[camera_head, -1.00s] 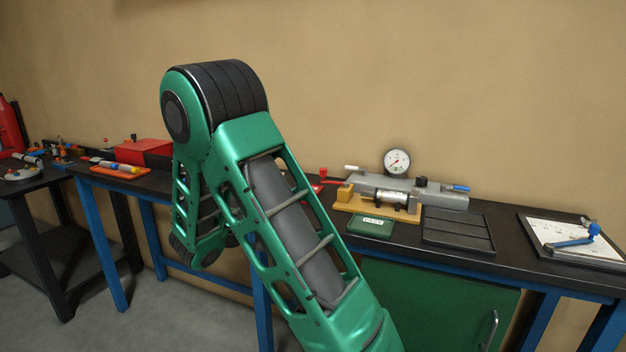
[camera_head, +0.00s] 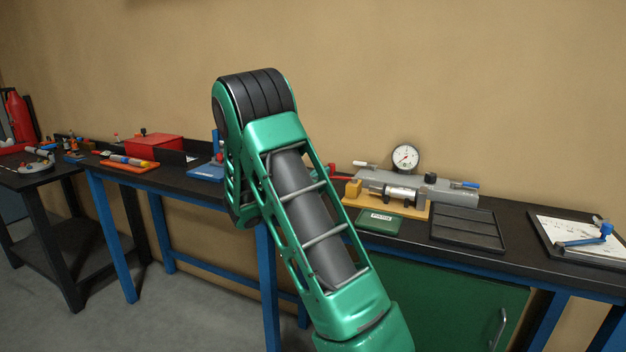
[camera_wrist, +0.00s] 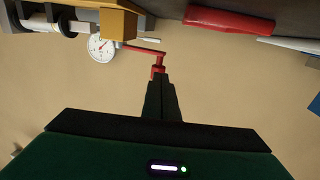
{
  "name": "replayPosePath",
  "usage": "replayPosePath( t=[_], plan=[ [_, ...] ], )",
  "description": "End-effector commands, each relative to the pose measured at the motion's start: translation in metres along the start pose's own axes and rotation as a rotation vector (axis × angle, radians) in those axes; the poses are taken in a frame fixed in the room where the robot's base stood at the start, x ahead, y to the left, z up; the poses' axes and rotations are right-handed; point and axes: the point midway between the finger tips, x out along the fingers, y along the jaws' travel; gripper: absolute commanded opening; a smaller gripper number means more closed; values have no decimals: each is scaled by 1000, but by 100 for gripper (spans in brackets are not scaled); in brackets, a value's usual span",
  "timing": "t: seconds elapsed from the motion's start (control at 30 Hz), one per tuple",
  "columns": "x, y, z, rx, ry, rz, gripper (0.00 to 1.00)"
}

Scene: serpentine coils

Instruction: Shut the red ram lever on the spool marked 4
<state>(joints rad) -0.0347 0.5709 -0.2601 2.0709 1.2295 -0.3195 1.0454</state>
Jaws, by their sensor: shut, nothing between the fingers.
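The grey valve block with its gauge (camera_head: 405,158) stands on the right bench. A red lever (camera_head: 338,178) sticks out from its left end, partly behind my arm. In the wrist view, which is upside down, a red cranked lever (camera_wrist: 158,58) shows just beyond the fingertips. My gripper (camera_wrist: 161,80) is shut and empty, and its tips overlap the lever's end in the picture. I cannot tell whether they touch. In the head view my arm hides the gripper. No number 4 can be read on any spool.
A wooden stand (camera_head: 400,208) with a metal cylinder sits in front of the block. A black tray (camera_head: 468,232) and a white board (camera_head: 580,240) lie to its right. In the wrist view a red handle (camera_wrist: 230,20) lies on the bench near the lever.

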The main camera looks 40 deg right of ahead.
Motion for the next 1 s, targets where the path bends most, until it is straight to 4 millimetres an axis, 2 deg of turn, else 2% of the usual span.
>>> replayPosePath(
  t=[0.13, 0.53, 0.7, 1.0],
  plan=[
    [9, 1, 0, -1, 0, 1, 0],
    [12, 0, 0, -1, 0, 1, 0],
    [26, -6, 0, 0, 0, 1, 0],
    [25, -5, 0, -1, -1, 1, 0]
  ],
)
